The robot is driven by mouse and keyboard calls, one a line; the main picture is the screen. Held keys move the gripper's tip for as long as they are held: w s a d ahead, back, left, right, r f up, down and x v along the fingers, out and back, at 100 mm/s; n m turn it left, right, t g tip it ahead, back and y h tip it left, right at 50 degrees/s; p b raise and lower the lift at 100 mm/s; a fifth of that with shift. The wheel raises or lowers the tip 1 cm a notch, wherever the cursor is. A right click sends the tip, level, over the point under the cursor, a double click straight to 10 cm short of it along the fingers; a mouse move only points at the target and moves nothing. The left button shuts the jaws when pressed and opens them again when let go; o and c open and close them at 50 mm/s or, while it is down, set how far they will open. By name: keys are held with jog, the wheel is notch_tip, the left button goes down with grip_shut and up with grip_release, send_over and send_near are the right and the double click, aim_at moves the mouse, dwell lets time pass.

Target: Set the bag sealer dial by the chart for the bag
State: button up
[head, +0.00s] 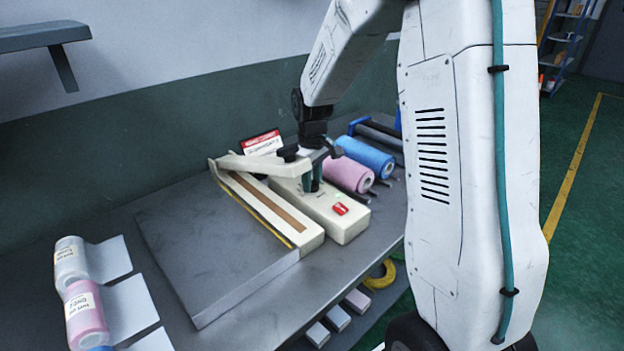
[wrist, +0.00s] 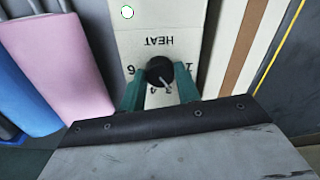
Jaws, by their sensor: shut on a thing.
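The cream bag sealer (head: 335,212) sits on the grey bench, with its long sealing bed at left and a red switch on its control box. In the wrist view, its black round dial (wrist: 159,68) shows below upside-down HEAT lettering, with 6 at left and 1 at right; other digits are partly covered. A pale pointer line on the dial slants toward the lower part of the wrist picture; its exact number is unclear. My gripper (wrist: 160,82) is shut on the dial, one teal finger each side. A red-and-white card (head: 263,143), perhaps the chart, stands behind; its text is unreadable.
A white roll (head: 70,262) and a pink roll (head: 85,312) with printed labels lie at the left. Another pink roll (head: 348,174) and a blue roll (head: 367,157) lie right of the sealer. A grey slab (head: 215,250) is in front of it. A shelf (head: 40,36) hangs upper left.

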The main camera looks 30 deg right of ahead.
jog(key=m, duration=0.3)
jog(key=shift+m, duration=2.3)
jog(key=o, duration=1)
jog(key=shift+r, duration=3.9)
